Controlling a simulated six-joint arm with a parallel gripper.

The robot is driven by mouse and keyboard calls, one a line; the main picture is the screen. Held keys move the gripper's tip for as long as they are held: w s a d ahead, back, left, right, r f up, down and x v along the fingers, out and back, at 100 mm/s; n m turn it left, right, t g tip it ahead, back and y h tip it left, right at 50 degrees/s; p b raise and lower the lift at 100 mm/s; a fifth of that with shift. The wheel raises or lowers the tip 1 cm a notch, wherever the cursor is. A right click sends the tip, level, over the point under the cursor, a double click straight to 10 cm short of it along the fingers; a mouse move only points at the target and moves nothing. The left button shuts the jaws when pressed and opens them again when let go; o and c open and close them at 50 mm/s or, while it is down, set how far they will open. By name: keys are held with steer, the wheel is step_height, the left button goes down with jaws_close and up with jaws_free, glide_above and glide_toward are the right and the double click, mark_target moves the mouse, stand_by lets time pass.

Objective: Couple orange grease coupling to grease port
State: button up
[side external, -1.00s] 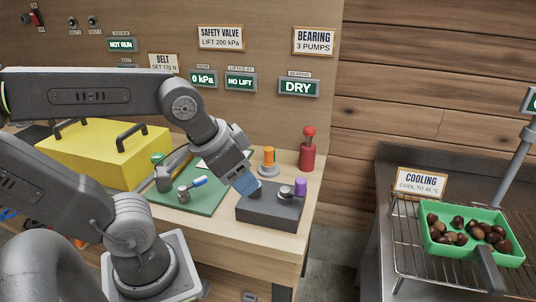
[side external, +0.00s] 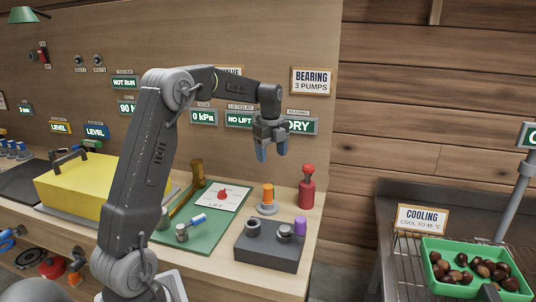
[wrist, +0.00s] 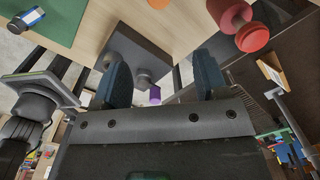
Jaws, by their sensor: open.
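The orange grease coupling (side external: 267,193) stands upright on a grey round base on the wooden bench, behind the dark block (side external: 262,252). The block carries a grey ring-shaped fitting (side external: 253,229), a second grey fitting (side external: 284,232) and a purple cylinder (side external: 299,226); I cannot tell which is the grease port. My gripper (side external: 271,150) is open and empty, pointing down well above the coupling and block. In the wrist view the fingers (wrist: 162,62) are apart with the block (wrist: 122,48) beyond them. An orange piece (wrist: 158,4) shows at the top edge.
A red-topped bottle (side external: 307,190) stands right of the coupling. A green mat (side external: 200,238) with a blue-handled fitting (side external: 196,220) and a card lies left of the block. A yellow box (side external: 80,185) is further left. A green chestnut crate (side external: 470,290) sits on the right counter.

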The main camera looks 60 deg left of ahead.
mark_target(268, 186)
steer(key=shift+m, duration=0.6)
steer(key=a+f, duration=0.1)
steer(key=f, duration=0.4)
steer(key=a+f, duration=0.1)
steer(key=f, duration=0.9)
steer(key=shift+w+a+f, duration=0.15)
steer(key=shift+a+f, duration=0.15)
steer(key=shift+a, duration=0.1)
jaws_close()
steer(key=shift+r, duration=0.65)
